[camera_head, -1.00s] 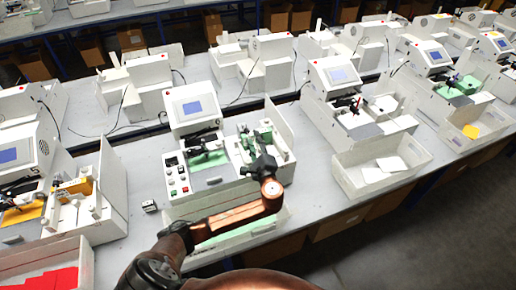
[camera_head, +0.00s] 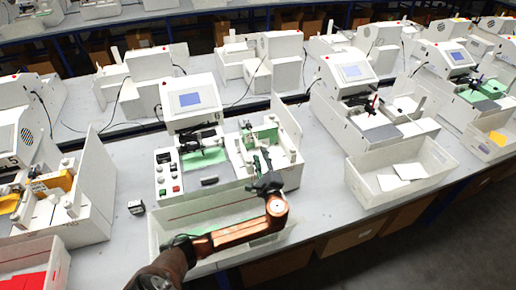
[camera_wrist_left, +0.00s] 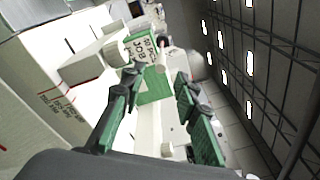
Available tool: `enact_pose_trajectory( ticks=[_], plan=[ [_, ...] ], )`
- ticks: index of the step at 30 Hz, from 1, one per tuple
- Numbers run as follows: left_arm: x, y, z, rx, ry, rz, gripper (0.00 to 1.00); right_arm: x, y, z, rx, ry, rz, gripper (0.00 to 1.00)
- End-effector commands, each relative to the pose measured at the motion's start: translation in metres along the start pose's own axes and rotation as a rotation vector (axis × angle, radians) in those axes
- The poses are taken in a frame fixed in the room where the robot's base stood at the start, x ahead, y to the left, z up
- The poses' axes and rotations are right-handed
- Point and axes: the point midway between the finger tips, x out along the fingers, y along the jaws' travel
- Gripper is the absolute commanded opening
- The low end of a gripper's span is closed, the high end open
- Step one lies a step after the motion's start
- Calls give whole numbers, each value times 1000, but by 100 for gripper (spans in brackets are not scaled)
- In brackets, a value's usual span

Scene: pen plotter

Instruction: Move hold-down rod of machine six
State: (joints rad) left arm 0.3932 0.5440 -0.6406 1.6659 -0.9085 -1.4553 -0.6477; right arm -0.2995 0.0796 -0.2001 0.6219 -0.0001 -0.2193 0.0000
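Machine six (camera_head: 190,98) is the white unit with a blue screen and a "6" label in the middle of the head view. Its right-hand feeder (camera_head: 285,150) holds green cards (camera_head: 262,137) between white walls. My left gripper (camera_head: 262,165) is at the front of this feeder. I cannot tell for sure which part is the hold-down rod. My right gripper is not in view.
A white bin (camera_head: 165,222) stands in front of machine six, under my left arm. Another white bin (camera_head: 372,190) with white cards is to the right. A small dark-and-white box (camera_head: 136,207) lies on the table at left. Neighbouring machines stand on both sides.

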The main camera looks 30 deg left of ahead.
Motion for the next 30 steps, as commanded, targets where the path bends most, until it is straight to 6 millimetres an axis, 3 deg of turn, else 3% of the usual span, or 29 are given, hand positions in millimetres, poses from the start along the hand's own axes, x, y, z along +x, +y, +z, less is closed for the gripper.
enact_pose_trajectory(
  ticks=[13,25,30],
  plan=[
    [63,-2,0,2,1,-1,29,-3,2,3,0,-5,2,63],
    [70,-2,-1,0,2,-1,28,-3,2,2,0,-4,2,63],
    [70,-1,-1,0,2,-1,16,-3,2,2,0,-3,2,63]
  ],
)
